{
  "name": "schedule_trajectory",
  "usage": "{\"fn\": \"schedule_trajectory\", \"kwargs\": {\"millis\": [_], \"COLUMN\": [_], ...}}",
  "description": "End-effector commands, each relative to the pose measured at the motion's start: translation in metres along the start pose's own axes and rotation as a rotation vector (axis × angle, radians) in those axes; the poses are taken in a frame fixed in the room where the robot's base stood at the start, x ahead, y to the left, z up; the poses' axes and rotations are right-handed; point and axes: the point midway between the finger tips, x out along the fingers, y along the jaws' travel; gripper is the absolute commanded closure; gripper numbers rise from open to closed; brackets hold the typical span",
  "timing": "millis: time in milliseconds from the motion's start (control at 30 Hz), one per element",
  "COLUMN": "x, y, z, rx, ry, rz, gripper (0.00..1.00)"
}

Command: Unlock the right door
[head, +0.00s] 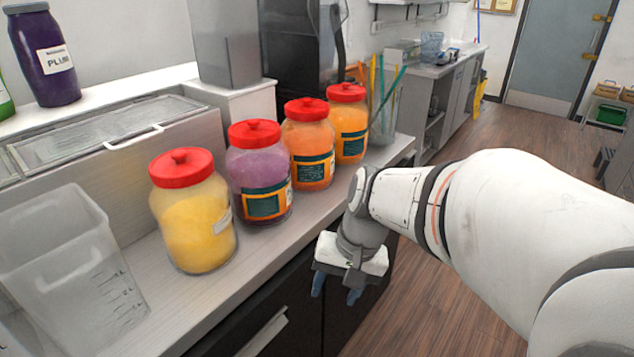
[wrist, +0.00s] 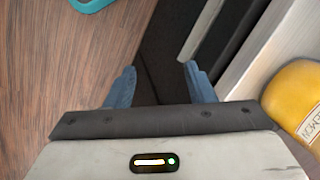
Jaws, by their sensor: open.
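Dark cabinet fronts (head: 302,312) run below the counter, with a pale bar handle (head: 264,335) on one of them. In the wrist view, a pale bar (wrist: 200,30) and a dark front (wrist: 232,48) lie beyond the fingers. No lock or key is clear in either view. A grey-blue door (head: 560,55) stands far off at the back right; which door is the right door I cannot tell. My gripper (head: 336,290) points down beside the counter edge, near the dark fronts. Its blue fingers (wrist: 158,72) are apart with nothing between them.
Several red-lidded jars (head: 193,225) stand along the counter (head: 262,250), close to my arm. A clear measuring container (head: 75,270) is at the left. A plum bottle (head: 45,60) stands on a ledge behind. The wooden floor (head: 480,120) is open to the right.

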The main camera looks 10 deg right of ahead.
Motion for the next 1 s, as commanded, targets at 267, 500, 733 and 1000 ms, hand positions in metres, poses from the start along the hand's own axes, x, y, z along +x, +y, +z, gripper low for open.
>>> {"fn": "schedule_trajectory", "kwargs": {"millis": [267, 500, 733, 1000], "x": [0.043, 0.073, 0.102, 0.123], "y": [-0.009, 0.023, 0.104, 0.178], "z": [-0.088, -0.192, -0.285, -0.33], "rx": [0.599, 1.065, 1.42, 1.6], "ry": [-0.293, -0.49, -0.612, -0.652], "rz": [-0.362, -0.741, -1.141, -1.423], "gripper": [0.51, 0.51, 0.51, 0.51]}}
